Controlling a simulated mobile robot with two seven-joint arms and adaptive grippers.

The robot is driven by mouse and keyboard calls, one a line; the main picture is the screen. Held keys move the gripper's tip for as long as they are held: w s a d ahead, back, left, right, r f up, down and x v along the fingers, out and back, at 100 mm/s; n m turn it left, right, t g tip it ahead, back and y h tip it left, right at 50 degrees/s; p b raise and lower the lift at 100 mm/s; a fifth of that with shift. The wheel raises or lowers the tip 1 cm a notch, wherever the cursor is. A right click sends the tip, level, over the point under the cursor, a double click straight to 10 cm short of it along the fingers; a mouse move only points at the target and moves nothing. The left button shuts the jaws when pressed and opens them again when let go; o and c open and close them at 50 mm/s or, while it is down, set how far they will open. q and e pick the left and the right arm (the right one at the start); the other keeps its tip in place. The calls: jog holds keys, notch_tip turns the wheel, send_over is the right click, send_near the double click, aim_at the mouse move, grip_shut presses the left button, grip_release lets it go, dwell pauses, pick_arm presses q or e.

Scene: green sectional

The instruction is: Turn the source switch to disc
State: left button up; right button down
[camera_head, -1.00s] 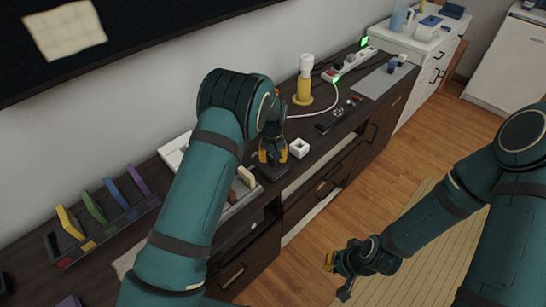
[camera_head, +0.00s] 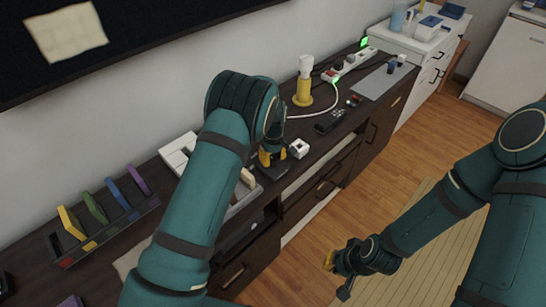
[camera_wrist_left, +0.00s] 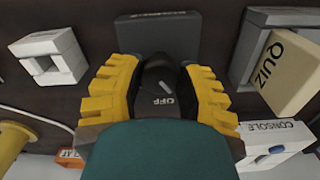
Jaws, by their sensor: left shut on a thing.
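The dark source switch box (camera_head: 272,171) sits on the dark sideboard, partly covered by my left gripper (camera_head: 272,158). In the left wrist view the box's back edge (camera_wrist_left: 158,38) carries upside-down lettering that looks like SOURCE. My left gripper's yellow fingers (camera_wrist_left: 160,95) are on both sides of the black knob (camera_wrist_left: 158,72), shut on it. The word OFF shows beside a short light mark; other position labels are hidden. My right gripper (camera_head: 338,273) hangs empty over the floor at the front, its fingers apart.
A small white square block (camera_head: 299,148) stands close to the right of the switch. A yellow-based bottle (camera_head: 304,85), a remote (camera_head: 330,121) and a power strip (camera_head: 350,62) are farther right. A tan block marked QUIZ (camera_wrist_left: 280,72) and a white CONSOLE box (camera_wrist_left: 272,142) are near the gripper.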

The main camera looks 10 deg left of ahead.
aim_at(273, 158)
pick_arm(q)
jog(key=shift+n, duration=1.2)
jog(key=o, duration=1.2)
jog(key=shift+r, duration=0.1)
notch_tip(273, 158, up, 12)
jog(key=shift+f, duration=0.1)
